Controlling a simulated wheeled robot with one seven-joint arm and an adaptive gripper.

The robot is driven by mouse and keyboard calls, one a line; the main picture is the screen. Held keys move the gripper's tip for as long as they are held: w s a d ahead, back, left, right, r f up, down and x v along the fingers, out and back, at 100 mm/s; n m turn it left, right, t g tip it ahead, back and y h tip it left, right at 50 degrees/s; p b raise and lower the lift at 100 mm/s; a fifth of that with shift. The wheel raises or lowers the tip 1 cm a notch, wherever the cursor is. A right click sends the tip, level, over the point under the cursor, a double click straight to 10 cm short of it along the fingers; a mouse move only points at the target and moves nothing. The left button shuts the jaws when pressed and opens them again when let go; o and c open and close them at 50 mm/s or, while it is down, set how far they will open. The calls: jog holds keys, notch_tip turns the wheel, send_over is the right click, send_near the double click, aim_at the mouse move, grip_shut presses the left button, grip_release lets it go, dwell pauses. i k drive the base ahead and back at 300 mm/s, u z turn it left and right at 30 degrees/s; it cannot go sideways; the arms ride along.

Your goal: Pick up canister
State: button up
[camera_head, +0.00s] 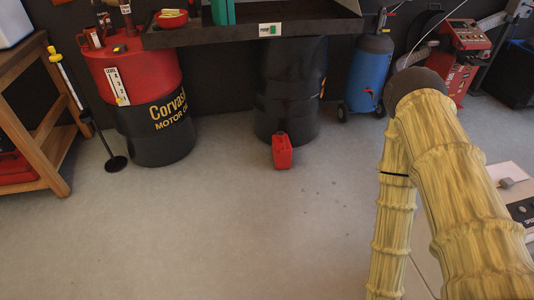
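A small red canister (282,153) stands upright on the grey floor, in front of a black drum under the dark shelf. It has a dark cap on top. My arm, in a yellowish ribbed cover, fills the right side of the head view, well to the right of the canister and apart from it. My gripper cannot be made out, so its fingers are not shown.
A red and black oil drum (152,100) stands at the back left, with a black-based stand (115,163) beside it. A wooden bench (35,120) is at far left. A blue tank (369,75) stands right of the black drum (288,95). The floor before the canister is clear.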

aim_at(281, 148)
jog(key=u, duration=0.05)
jog(key=i, duration=2.4)
jog(key=z, duration=0.1)
